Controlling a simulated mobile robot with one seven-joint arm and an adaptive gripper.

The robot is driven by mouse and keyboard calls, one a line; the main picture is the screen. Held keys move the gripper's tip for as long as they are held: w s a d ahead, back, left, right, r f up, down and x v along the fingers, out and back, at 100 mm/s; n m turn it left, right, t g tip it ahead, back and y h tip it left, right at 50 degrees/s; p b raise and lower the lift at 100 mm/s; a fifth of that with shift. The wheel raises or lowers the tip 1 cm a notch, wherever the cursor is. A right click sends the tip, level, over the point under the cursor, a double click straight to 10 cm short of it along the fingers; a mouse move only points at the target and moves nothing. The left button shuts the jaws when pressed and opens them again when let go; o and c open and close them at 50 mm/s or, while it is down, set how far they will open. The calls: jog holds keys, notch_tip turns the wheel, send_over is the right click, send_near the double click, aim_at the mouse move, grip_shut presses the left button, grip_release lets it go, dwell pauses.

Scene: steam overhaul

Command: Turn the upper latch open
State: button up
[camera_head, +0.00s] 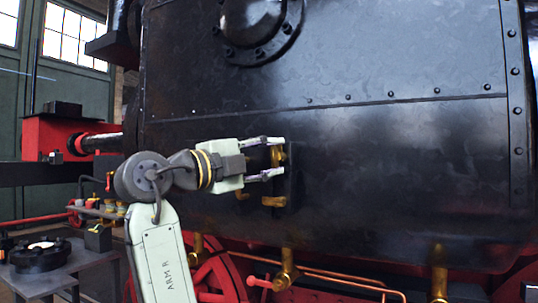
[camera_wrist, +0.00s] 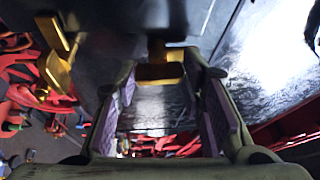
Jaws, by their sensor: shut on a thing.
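The upper latch (camera_head: 278,157) is a small brass piece on the side of the black boiler casing (camera_head: 400,160). My gripper (camera_head: 282,157) reaches it from the left, with one finger above and one below. In the wrist view the brass latch (camera_wrist: 160,72) lies between the two purple-padded fingers of my gripper (camera_wrist: 161,80), which are shut on it. Exact pad contact is hard to see. A lower brass latch (camera_head: 274,201) sits just below my gripper; a brass piece at the left of the wrist view (camera_wrist: 58,70) may be that one.
Copper pipes and brass fittings (camera_head: 287,268) run along the red frame below the casing. A grey table (camera_head: 60,277) with a dark round part (camera_head: 40,256) stands at the lower left. The casing to the right of the latches is smooth and clear.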

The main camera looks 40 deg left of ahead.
jog(key=shift+m, duration=0.5)
jog(key=shift+g, duration=0.3)
jog(key=o, duration=1.2)
jog(key=shift+c, duration=0.2)
jog(key=s+a, duration=0.2)
jog(key=s, duration=1)
jog(key=shift+f, duration=0.4)
